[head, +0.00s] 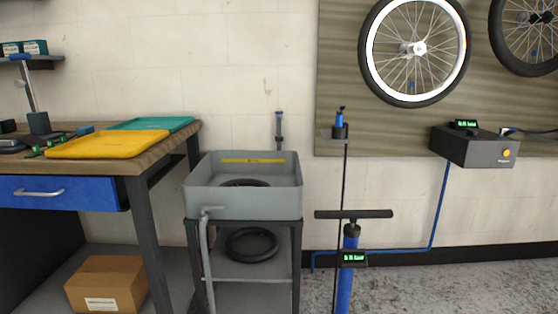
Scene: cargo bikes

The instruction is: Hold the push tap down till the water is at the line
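A grey basin (243,204) stands on a dark stand in the middle of the head view. A yellow line (252,161) runs across its inner back wall. A slim upright tap (279,130) with a blue top rises behind the basin's back right. No water shows running from it. A dark ring (245,183) shows partly inside the basin, with its lower part hidden by the front wall. I cannot make out a water surface. Neither of my grippers is in view.
A workbench (160,145) with yellow (108,144) and green (153,123) trays stands left of the basin. A blue floor pump (345,275) stands close on the right. A grey hose (206,262) hangs at the basin's front left. A black box (474,148) is on the right wall.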

